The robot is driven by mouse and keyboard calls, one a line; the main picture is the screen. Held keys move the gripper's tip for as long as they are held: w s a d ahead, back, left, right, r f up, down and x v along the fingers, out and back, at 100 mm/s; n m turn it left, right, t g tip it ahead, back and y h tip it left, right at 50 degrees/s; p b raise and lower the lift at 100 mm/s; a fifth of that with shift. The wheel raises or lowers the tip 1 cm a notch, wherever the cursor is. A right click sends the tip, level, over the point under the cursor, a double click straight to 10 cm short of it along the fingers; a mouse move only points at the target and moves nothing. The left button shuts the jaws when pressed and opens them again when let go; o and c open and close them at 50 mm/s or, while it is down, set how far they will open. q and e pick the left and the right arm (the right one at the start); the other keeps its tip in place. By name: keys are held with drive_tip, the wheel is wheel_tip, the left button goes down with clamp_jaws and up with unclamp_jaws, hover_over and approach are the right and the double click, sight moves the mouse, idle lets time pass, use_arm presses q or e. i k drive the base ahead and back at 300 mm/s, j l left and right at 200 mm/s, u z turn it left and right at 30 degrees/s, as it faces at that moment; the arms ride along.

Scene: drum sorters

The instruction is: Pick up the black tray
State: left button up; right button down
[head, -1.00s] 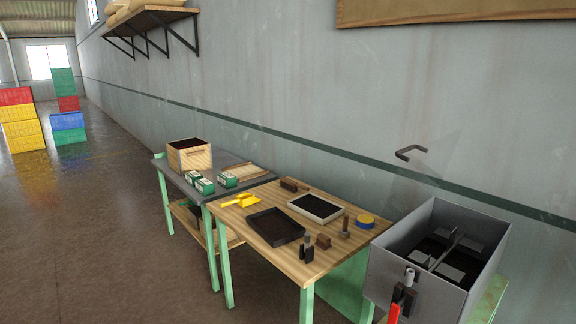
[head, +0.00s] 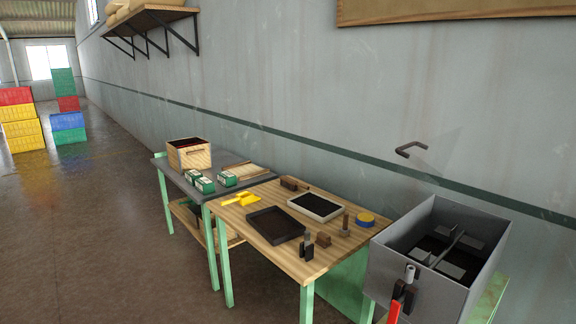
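The black tray (head: 275,226) is a shallow, dark, rectangular tray. It lies flat on the light wooden table (head: 238,222), near its front edge, and looks empty. A second tray (head: 315,207) with a pale rim and a dark inside lies behind it to the right. Neither of my grippers shows in the head view, so their state is hidden.
On the wooden table are a yellow scoop (head: 242,199), a blue-and-yellow roll (head: 366,219) and small brown and black blocks. A grey metal bin (head: 428,285) stands at the right. The grey table (head: 228,159) at left holds a wooden box (head: 189,154) and green cartons (head: 205,185). Open floor lies left.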

sight(276, 226)
drive_tip(key=z, duration=0.7)
drive_tip(key=i+j+z, duration=0.1)
drive_tip(key=j+z, duration=1.05)
drive_tip(key=j, duration=0.6)
drive_tip(key=k+j+z, duration=0.15)
drive_tip(key=j, duration=1.05)
drive_tip(key=k+j+z, duration=0.15)
drive_tip(key=j, duration=0.4)
drive_tip(key=j+u, duration=0.1)
drive_tip(key=j, duration=2.45)
